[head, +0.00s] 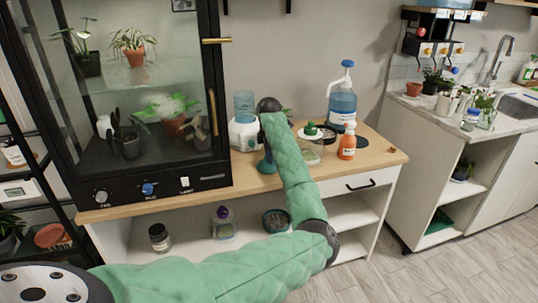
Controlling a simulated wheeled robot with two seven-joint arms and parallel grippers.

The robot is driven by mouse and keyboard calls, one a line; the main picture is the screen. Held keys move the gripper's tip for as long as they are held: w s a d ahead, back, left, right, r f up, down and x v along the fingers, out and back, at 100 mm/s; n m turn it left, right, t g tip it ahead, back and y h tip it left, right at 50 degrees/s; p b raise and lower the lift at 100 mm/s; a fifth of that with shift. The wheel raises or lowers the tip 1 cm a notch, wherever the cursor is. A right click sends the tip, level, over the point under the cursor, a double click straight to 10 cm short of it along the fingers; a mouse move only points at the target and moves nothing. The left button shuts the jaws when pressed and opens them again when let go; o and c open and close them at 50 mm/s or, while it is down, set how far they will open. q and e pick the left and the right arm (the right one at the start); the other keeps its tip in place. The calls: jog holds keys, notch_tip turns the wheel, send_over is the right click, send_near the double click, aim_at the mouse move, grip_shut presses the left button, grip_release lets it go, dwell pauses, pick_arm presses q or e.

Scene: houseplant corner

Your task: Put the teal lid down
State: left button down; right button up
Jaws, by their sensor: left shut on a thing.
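My left arm reaches over the wooden counter, with its wrist bent down. My left gripper (263,146) is mostly hidden behind my green forearm. It is shut on a dark teal thing that looks like the teal lid (266,165). The lid shows just left of the forearm, low over the counter; I cannot tell whether it touches the wood. My right gripper is not in view.
On the wooden counter (385,152), a white device with a blue tank (243,133) stands left of my gripper. Right of my forearm are a clear container (311,152), an orange bottle (347,142) and a blue pump bottle (342,104). A glass plant cabinet (130,187) stands left.

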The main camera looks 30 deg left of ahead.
pick_arm(q)
jog(key=shift+f, duration=0.1)
jog(key=c, duration=1.2)
grip_release()
jog(key=shift+o, duration=0.2)
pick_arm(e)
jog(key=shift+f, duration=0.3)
pick_arm(q)
jog(key=shift+r, duration=0.25)
notch_tip(320, 180, up, 12)
jog(key=b, duration=0.1)
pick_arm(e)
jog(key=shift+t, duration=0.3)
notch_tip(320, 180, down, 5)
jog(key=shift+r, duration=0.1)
